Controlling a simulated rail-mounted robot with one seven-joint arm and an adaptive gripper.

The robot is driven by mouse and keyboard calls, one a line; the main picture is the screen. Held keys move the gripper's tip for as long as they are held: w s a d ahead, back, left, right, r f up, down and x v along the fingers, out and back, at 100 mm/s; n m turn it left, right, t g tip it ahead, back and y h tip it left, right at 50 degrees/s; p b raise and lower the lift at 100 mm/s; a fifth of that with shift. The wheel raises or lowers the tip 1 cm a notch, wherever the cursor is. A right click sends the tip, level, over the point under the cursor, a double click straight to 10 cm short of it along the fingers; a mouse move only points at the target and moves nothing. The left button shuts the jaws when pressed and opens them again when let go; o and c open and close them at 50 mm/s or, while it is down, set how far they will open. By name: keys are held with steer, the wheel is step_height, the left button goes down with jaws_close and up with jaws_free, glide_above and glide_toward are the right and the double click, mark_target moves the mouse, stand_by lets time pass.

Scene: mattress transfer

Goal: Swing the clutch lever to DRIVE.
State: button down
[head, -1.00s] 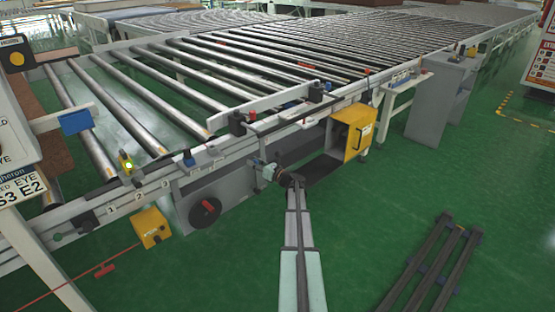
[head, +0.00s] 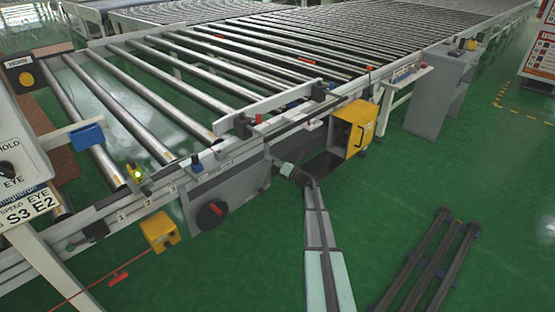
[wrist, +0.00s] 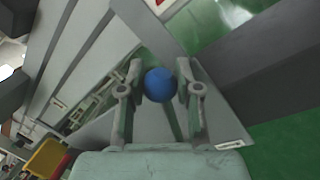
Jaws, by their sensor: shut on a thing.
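The clutch lever's round blue knob (wrist: 160,85) sits between the two fingers of my gripper (wrist: 160,98) in the wrist view. The fingers are shut on it from both sides. In the head view my gripper (head: 282,168) is at the near side of the conveyor frame, left of the yellow box. The knob is hardly visible there, and the lever's shaft is hidden. No DRIVE mark can be read.
A yellow box (head: 355,128) hangs on the frame to the right of my gripper. A black handwheel with a red knob (head: 212,213) is to the left. Dark rails (head: 425,265) lie on the green floor at right. The floor between is clear.

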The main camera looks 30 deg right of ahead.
steer(key=shift+d, duration=0.1)
steer(key=c, duration=0.8)
jaws_free()
steer(key=v, duration=1.2)
